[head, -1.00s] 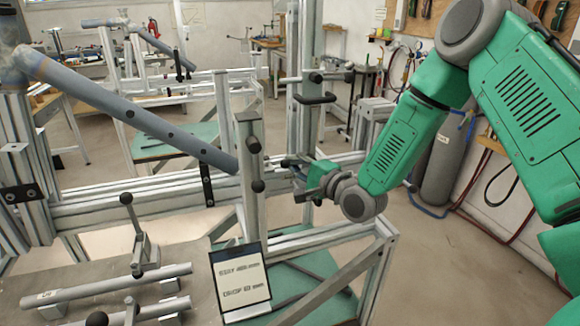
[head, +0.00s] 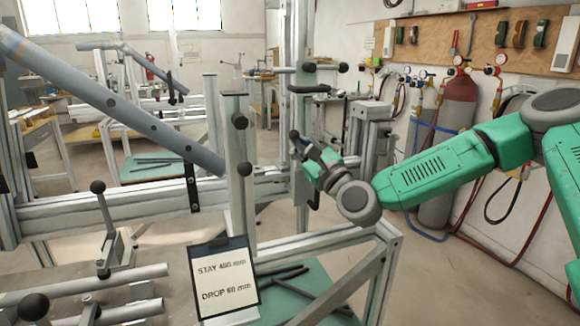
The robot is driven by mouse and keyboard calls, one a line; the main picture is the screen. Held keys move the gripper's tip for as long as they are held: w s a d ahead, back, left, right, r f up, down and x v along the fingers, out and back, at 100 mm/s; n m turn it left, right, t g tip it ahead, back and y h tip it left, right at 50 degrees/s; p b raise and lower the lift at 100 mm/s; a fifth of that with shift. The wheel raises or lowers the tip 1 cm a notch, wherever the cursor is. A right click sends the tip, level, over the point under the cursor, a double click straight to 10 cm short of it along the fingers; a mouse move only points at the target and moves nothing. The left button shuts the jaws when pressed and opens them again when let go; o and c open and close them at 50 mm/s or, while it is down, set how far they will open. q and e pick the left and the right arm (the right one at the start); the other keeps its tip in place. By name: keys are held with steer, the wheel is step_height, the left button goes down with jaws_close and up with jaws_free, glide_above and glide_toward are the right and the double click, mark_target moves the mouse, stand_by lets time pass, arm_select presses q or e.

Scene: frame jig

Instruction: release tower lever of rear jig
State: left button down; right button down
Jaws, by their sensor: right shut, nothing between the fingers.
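A tall aluminium tower (head: 300,45) stands behind the near frame. A bar with black knobs (head: 327,67) and a black handle (head: 312,89) are on it. My right gripper (head: 303,146) is beside the tower's lower part, below that handle, with its fingers tilted up and left. It is shut with nothing held. A dark knob (head: 294,135) shows right at its fingertips; whether they touch is unclear. Another frame jig (head: 105,95) with a sloping tube stands in the background. Which lever is the tower lever of the rear jig is unclear. My left gripper is out of view.
A grey sloping tube (head: 110,98) and a post with black knobs (head: 238,170) stand left of the gripper. A sign (head: 222,278) reading "STAY" and "DROP" is in front. A lever clamp (head: 107,230) is at left. Gas cylinders (head: 455,110) stand at the right wall.

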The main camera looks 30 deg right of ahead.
steer(key=m+b, duration=0.1)
steer(key=b, duration=0.1)
steer(key=d+m+h+b, duration=0.1)
steer(key=m+b, duration=0.1)
steer(key=f+m+h+b, duration=0.1)
steer(key=m+b, duration=0.1)
steer(key=shift+s+d+f, duration=0.1)
steer(key=shift+s+d, duration=0.05)
steer(key=shift+s, duration=0.1)
steer(key=shift+d+r+m+h+b, duration=0.15)
steer(key=shift+m+h+b, duration=0.2)
steer(key=shift+m+b, duration=0.25)
steer(key=shift+d+r+m+h+b, duration=0.15)
steer(key=shift+m+h+b, duration=0.2)
steer(key=shift+m+b, duration=0.25)
steer(key=shift+d+m, duration=0.1)
steer(key=shift+m, duration=0.2)
steer(key=c, duration=1.6)
jaws_free()
steer(key=shift+s+r, duration=0.15)
steer(key=shift+s, duration=0.15)
steer(key=shift+s+d+r, duration=0.1)
steer(key=shift+d+r, duration=0.05)
steer(key=shift+r, duration=0.05)
